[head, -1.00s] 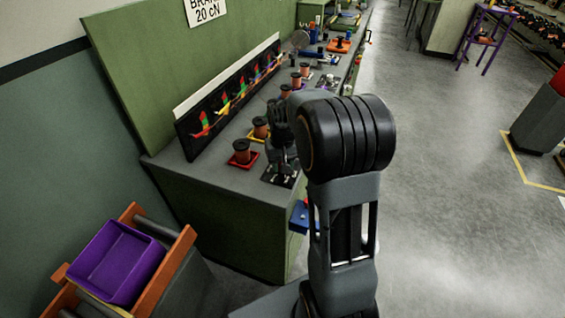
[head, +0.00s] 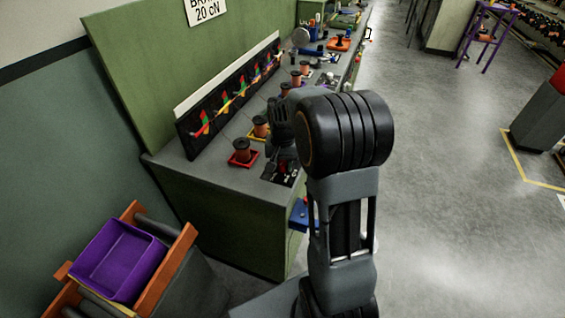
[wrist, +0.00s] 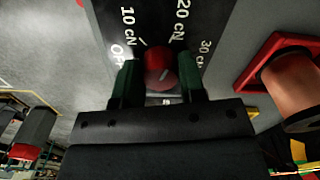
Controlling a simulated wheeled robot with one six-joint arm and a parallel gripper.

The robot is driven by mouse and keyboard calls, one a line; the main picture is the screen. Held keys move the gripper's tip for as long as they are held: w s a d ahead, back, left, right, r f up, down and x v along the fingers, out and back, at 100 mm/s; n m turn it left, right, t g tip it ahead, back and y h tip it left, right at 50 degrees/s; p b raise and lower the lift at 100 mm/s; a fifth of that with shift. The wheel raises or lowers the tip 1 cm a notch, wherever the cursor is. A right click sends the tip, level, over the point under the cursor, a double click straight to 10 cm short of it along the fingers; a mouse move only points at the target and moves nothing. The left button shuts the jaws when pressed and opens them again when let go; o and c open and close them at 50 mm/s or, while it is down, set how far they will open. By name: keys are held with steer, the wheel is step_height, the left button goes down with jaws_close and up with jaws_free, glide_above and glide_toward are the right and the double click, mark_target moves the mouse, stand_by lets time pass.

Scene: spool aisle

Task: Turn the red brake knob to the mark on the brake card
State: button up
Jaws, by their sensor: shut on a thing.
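The red brake knob (wrist: 160,66) sits on a black dial plate (wrist: 150,22) in the wrist view. The plate is lettered OFF, 10 cN, 20 cN and 30 cN around it. My gripper (wrist: 160,80) has one dark green finger on each side of the knob and is shut on it. A pale line shows on the knob's face, but I cannot tell exactly which mark it points to. The brake card (head: 206,10), on the green wall panel in the head view, reads 20 cN; its top is cut off.
A red-trayed spool (head: 241,152) stands on the bench left of my gripper, with more spools in a row behind. A dark panel of coloured dials (head: 230,95) runs along the bench's back. A purple bin (head: 115,262) is at lower left.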

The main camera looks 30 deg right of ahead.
mark_target(283, 166)
steer(key=o, duration=0.9)
steer(key=shift+r, duration=0.1)
step_height(283, 166, up, 14)
steer(key=shift+f+p, duration=0.15)
steer(key=shift+p, duration=0.35)
steer(key=s+a+n+t+p, duration=0.1)
steer(key=s+a+n, duration=0.1)
steer(key=s, duration=0.3)
steer(key=s+a+n+t+p, duration=0.1)
steer(key=s+a+n, duration=0.1)
steer(key=s+a, duration=0.2)
steer(key=s+a+n+t+p, duration=0.1)
steer(key=s+a+n+p, duration=0.1)
steer(key=s, duration=0.5)
steer(key=shift+s+a+f+n+t, duration=0.15)
steer(key=shift+a+n, duration=0.1)
steer(key=shift+a, duration=0.2)
steer(key=shift+w+a+f+n+t, duration=0.15)
steer(key=shift+a+n, duration=0.1)
steer(key=shift+a, duration=0.15)
